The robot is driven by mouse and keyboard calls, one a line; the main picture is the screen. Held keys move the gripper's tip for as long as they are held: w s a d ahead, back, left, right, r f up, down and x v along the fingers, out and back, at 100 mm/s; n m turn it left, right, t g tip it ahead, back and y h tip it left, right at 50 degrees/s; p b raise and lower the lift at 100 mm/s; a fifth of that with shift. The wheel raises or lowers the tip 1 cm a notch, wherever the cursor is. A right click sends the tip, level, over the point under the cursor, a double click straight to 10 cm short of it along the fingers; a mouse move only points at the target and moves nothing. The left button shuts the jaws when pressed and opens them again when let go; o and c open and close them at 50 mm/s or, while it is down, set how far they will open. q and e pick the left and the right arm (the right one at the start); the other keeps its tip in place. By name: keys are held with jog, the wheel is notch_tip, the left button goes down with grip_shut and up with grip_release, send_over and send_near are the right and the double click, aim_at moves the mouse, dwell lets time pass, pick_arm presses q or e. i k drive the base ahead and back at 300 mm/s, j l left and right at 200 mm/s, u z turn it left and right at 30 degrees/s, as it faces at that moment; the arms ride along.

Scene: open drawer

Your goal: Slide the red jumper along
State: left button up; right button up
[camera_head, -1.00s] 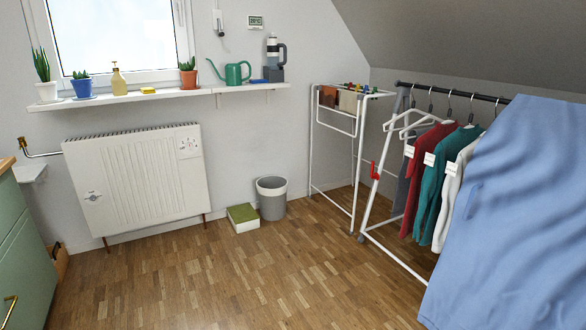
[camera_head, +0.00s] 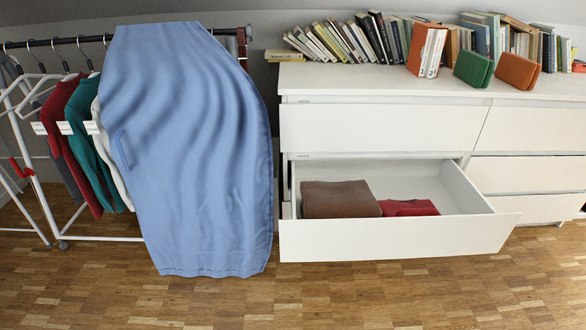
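A red garment (camera_head: 64,140) with long sleeves hangs on the black rail (camera_head: 68,41) at the left, with a white tag at its shoulder. It hangs between a dark grey garment (camera_head: 68,172) and a teal one (camera_head: 92,150). A second red piece, folded (camera_head: 410,208), lies in the open drawer (camera_head: 400,238), right of a folded brown piece (camera_head: 340,199). Part of the red folded piece is hidden behind the drawer front. I cannot tell from the view which red piece is the jumper. Neither of my grippers is in view.
A large blue cloth (camera_head: 185,150) hangs over the rail and hides its right part. A white chest of drawers (camera_head: 380,129) carries books and two small cases, green (camera_head: 473,68) and orange (camera_head: 518,71). The wooden floor (camera_head: 400,290) in front is clear.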

aim_at(390, 208)
jog(key=i+j+z, duration=0.1)
jog(key=z, duration=1.05)
jog(key=i+l+u, duration=0.25)
jog(key=i+l, duration=0.25)
jog(key=i, duration=0.05)
